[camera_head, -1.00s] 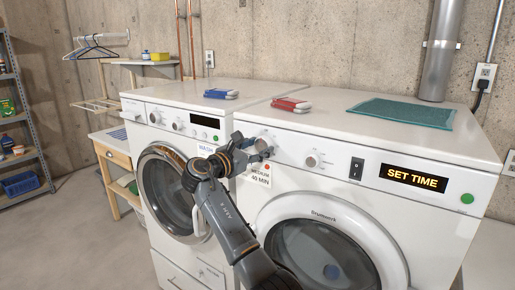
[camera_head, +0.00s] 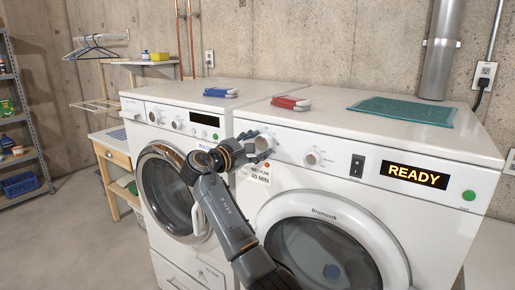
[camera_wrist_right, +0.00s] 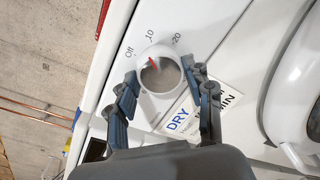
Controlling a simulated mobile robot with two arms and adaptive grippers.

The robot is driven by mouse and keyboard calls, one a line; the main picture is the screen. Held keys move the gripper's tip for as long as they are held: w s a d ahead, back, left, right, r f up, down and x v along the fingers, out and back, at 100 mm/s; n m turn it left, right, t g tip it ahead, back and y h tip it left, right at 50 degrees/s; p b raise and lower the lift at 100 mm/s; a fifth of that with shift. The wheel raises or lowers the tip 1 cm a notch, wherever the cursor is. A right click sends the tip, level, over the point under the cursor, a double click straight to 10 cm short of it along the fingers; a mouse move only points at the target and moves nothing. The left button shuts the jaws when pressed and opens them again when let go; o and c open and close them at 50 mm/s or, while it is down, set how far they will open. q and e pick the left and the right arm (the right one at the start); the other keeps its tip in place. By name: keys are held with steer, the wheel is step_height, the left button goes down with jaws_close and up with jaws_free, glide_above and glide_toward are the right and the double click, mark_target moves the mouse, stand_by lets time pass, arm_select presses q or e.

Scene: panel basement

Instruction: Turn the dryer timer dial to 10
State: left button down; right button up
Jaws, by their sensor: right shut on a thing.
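The dryer timer dial (camera_wrist_right: 160,78) is a round knob with a grey face and a red pointer. In the right wrist view its marks Off, 10 and 20 show around the rim, and the pointer lies toward 10, on the Off side; its exact alignment is hard to tell. In the head view my right gripper (camera_head: 260,146) hides most of this dial, at the left end of the dryer panel. My right gripper is shut on the dial, with one finger at each side (camera_wrist_right: 164,86). The dryer display (camera_head: 414,175) reads READY. My left gripper is out of view.
A second dial (camera_head: 313,157), a black rocker switch (camera_head: 357,166) and a green button (camera_head: 468,195) sit farther right on the dryer panel. The washer (camera_head: 180,122) stands to the left. A red item (camera_head: 290,103) and a teal mat (camera_head: 405,110) lie on the dryer top.

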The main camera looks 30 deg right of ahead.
steer(key=shift+m+b, duration=0.3)
steer(key=shift+m, duration=0.8)
steer(key=shift+r, duration=0.1)
steer(key=o, duration=1.2)
steer(key=v, duration=1.2)
